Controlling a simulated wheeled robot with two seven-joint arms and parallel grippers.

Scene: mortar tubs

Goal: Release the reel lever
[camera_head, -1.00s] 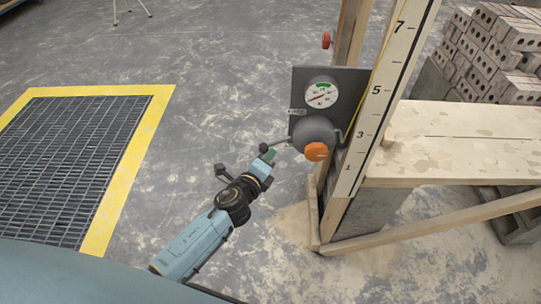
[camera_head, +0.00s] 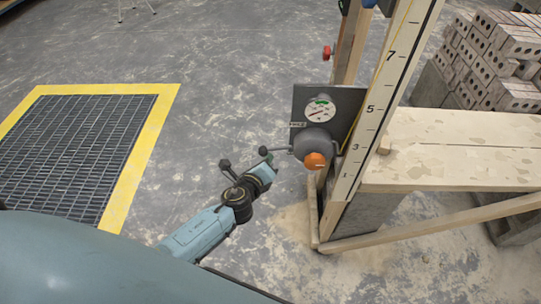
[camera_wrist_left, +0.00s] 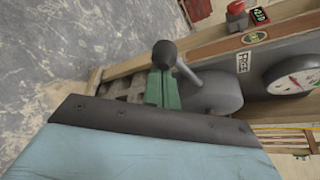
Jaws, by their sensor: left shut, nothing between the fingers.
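The reel (camera_head: 322,145) is a grey drum with an orange knob (camera_head: 314,161) on a dark panel, below a round gauge (camera_head: 320,109). Its lever (camera_head: 287,149) sticks out to the left and ends in a dark ball. In the left wrist view the ball (camera_wrist_left: 164,53) stands just past the fingertips, and the lever's grey rod (camera_wrist_left: 188,73) runs beside them to the drum. My left gripper (camera_head: 268,161) has green fingers, closed together and empty, close to the ball. I cannot tell whether they touch it. My right gripper is not in view.
A numbered scale board (camera_head: 384,104) rises beside the panel. A wooden bench (camera_head: 455,150) is on the right, with stacked bricks (camera_head: 500,55) behind. A red button (camera_head: 327,52) is above the panel. A yellow-edged floor grate (camera_head: 75,150) lies left; floor between is clear.

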